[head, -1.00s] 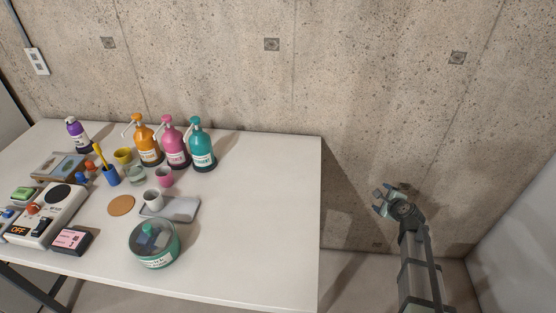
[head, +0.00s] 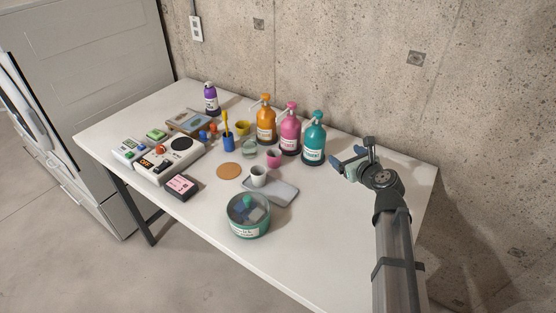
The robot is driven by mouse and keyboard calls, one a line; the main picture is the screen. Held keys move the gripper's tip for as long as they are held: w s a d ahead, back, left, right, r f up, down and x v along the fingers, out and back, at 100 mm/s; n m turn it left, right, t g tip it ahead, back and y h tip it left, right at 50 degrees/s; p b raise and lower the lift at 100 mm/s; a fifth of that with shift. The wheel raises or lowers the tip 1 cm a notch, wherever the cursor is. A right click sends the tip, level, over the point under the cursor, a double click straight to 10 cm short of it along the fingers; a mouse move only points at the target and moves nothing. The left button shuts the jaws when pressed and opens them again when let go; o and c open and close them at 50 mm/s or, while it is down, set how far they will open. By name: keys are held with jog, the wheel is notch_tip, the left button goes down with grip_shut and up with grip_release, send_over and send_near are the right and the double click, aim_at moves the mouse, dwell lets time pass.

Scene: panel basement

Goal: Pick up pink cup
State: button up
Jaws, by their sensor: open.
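The pink cup (head: 274,157) stands on the white table (head: 330,235) in the head view. It is just in front of the pink pump bottle and behind the white cup (head: 258,176). My gripper (head: 357,158) is open and empty over the right part of the table. It is to the right of the pink cup, with the teal bottle's side of the table between them. It is well apart from the cup.
Orange (head: 266,122), pink (head: 290,132) and teal (head: 313,142) pump bottles stand close behind the cup. A grey tray (head: 284,192), a teal round container (head: 247,222) and a greenish cup (head: 248,154) are near it. The table's right front is clear.

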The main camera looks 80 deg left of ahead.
aim_at(278, 157)
jog(key=s+g, duration=0.1)
jog(key=s, duration=0.4)
jog(key=s+g+h, duration=0.1)
jog(key=s, duration=0.4)
jog(key=s+f+n+g, duration=0.1)
jog(key=s, duration=0.4)
jog(key=shift+d+g+h, duration=0.25)
jog(key=shift+g+h, duration=0.05)
jog(key=shift+s+a, duration=0.1)
jog(key=shift+s, duration=0.15)
jog(key=x, duration=0.8)
jog(key=shift+x, duration=2.75)
jog(key=shift+s+r, duration=0.1)
jog(key=shift+s, duration=0.1)
jog(key=shift+c, duration=0.5)
jog(key=c, duration=0.9)
jog(key=shift+r, duration=0.1)
jog(key=shift+c, duration=0.2)
